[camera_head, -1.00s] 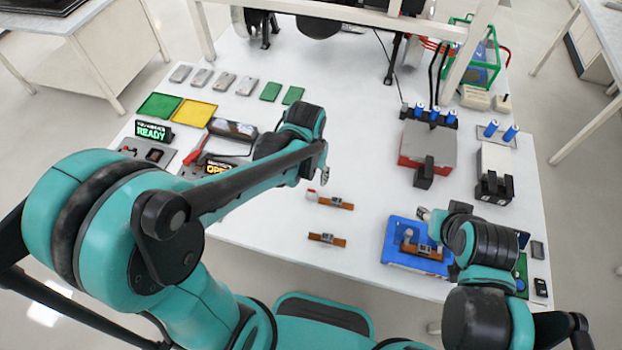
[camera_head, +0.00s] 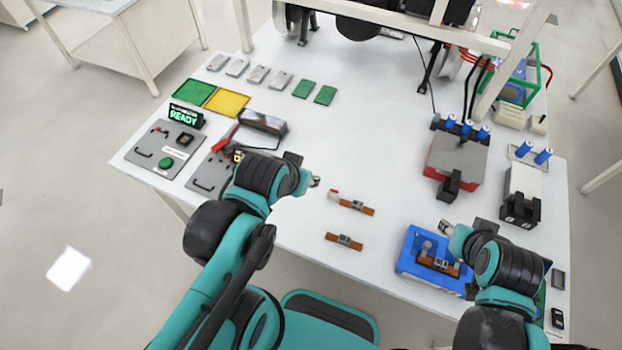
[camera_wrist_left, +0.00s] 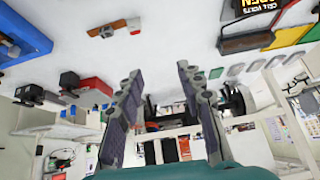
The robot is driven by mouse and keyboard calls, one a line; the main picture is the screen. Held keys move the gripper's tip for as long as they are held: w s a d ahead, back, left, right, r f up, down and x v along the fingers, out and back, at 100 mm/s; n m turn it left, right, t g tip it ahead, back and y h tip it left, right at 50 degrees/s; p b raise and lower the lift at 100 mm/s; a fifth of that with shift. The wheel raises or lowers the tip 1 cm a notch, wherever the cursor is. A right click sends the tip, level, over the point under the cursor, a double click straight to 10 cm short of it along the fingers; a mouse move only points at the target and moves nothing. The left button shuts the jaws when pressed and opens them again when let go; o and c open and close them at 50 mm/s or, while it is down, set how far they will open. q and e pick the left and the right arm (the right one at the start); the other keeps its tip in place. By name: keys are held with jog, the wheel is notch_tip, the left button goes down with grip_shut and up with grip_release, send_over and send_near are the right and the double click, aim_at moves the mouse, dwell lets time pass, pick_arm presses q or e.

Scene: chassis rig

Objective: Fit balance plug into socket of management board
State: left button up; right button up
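Two brown strips with grey clips lie at the table's front middle: the rear strip (camera_head: 357,207), with a red-and-white piece at its left end, and the front strip (camera_head: 344,242). A third brown strip (camera_head: 438,264) sits in a blue fixture (camera_head: 408,266). I cannot tell which small part is the balance plug, or which board is the management board. My left gripper (camera_head: 315,181) is left of the rear strip, above the table. In the left wrist view its fingers (camera_wrist_left: 158,75) are apart with nothing between them. My right gripper (camera_head: 447,228) is at the blue fixture's back edge; its fingers are unclear.
A panel with a READY display (camera_head: 187,116) stands at the left. A second panel (camera_head: 208,178) is partly hidden by my left arm. Green boards (camera_head: 325,95) lie behind. A grey-and-red unit (camera_head: 456,160) stands at right. The table's centre is clear.

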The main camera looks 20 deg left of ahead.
pick_arm(q)
jog(key=w+d+f+m+g+b, duration=0.25)
jog(key=w+f+m, duration=0.2)
jog(key=m, duration=0.35)
jog(key=m+g+b, duration=0.2)
jog(key=m+g, duration=0.2)
jog(key=m, duration=0.5)
send_over(334, 190)
jog(key=f, duration=0.8)
jog(key=shift+w+a+f, duration=0.1)
jog(key=shift+a, duration=0.15)
jog(key=shift+w+d+f+m+g, duration=0.1)
jog(key=shift+f+m+g, duration=0.15)
jog(key=shift+f+m, duration=0.35)
jog(key=f+b, duration=0.1)
jog(key=f, duration=0.2)
jog(key=f+b, duration=0.2)
jog(key=f, duration=0.2)
jog(key=shift+s+d+f, duration=0.2)
jog(key=shift+f, duration=0.05)
jog(key=shift+r, duration=0.1)
jog(key=shift+c, duration=0.3)
grip_shut()
